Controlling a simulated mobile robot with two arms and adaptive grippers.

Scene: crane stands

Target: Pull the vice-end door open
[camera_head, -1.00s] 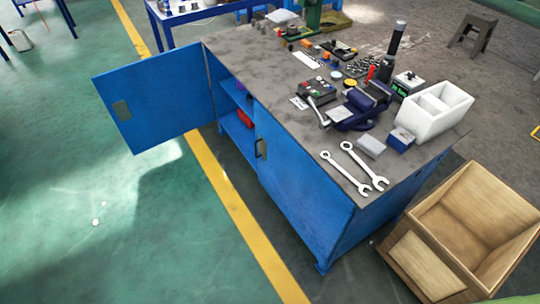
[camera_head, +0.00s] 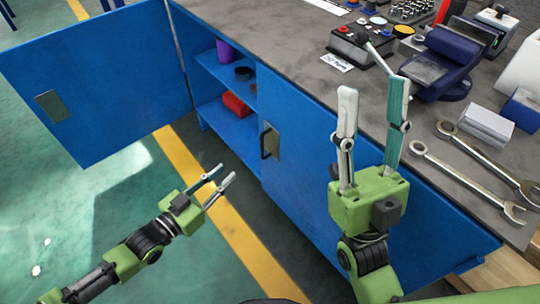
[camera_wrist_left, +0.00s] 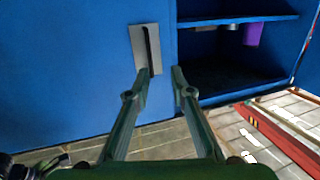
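The vice-end door (camera_head: 310,190) is the blue cabinet door on the right, below the vice (camera_head: 440,65); it looks shut. Its dark bar handle (camera_head: 266,141) sits on a metal plate near the door's left edge. The handle also shows in the left wrist view (camera_wrist_left: 151,48), which looks upside down. My left gripper (camera_head: 227,174) is open and empty, below and left of the handle in the head view. In the left wrist view one fingertip overlaps the handle plate's end; contact cannot be told. My right gripper (camera_head: 373,85) is open and empty, pointing up before the worktop edge.
The other blue door (camera_head: 110,90) stands wide open at left. The open shelves hold a purple cup (camera_head: 225,51) and a red box (camera_head: 236,105). Wrenches (camera_head: 470,172) and a grey block (camera_head: 487,125) lie on the worktop (camera_head: 270,30). Floor before the cabinet is clear.

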